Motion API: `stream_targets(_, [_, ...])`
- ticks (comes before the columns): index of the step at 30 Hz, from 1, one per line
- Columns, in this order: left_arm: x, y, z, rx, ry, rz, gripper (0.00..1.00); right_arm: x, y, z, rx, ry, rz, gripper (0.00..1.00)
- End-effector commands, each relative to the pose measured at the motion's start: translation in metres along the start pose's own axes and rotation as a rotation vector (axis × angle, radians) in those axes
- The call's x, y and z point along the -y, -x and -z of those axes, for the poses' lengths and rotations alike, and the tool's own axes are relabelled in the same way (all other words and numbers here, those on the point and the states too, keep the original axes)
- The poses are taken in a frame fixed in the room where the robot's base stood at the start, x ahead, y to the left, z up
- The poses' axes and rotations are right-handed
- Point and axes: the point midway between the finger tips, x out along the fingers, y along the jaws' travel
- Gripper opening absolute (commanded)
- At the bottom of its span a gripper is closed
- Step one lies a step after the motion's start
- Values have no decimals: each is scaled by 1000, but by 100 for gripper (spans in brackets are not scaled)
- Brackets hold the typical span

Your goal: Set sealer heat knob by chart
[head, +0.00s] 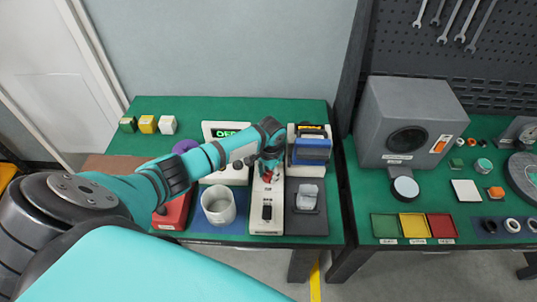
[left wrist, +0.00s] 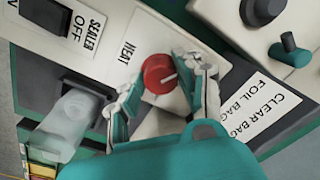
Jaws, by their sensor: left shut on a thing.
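The sealer (head: 267,222) is a long white box on the green table in the head view, with a black switch near its front. In the left wrist view its panel reads "SEALER OFF" and "HEAT". The red heat knob (left wrist: 157,71) has a white pointer line aimed right in that picture. My left gripper (left wrist: 167,88) is shut on the knob, one finger on each side. In the head view my left gripper (head: 269,167) is over the sealer's far part and mostly covers the knob. A chart label (left wrist: 264,108) reads "CLEAR BAG" and "FOIL BAG"; any settings on it are hidden. My right gripper is not in view.
A white cup (head: 218,206) and a red box (head: 173,213) stand left of the sealer. A clear container (head: 307,194) on a dark base stands close on its right. A box with a green display (head: 225,131) is behind. A second table holds a grey machine (head: 408,110).

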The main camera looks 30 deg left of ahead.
Motion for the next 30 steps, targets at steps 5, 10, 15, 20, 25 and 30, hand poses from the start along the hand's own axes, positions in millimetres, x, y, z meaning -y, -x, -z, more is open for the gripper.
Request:
stream_targets(5, [0,2,2,-3,33,0,3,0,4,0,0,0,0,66])
stream_targets(10, [0,2,2,-3,40,0,3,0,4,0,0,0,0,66])
stream_targets(15, [1,2,2,-4,40,0,3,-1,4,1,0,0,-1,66])
stream_targets(20, [1,2,2,-4,39,0,45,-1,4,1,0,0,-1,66])
stream_targets(25, [0,1,1,-2,38,0,59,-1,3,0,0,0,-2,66])
stream_targets(30, [0,1,1,0,38,0,59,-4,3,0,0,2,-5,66])
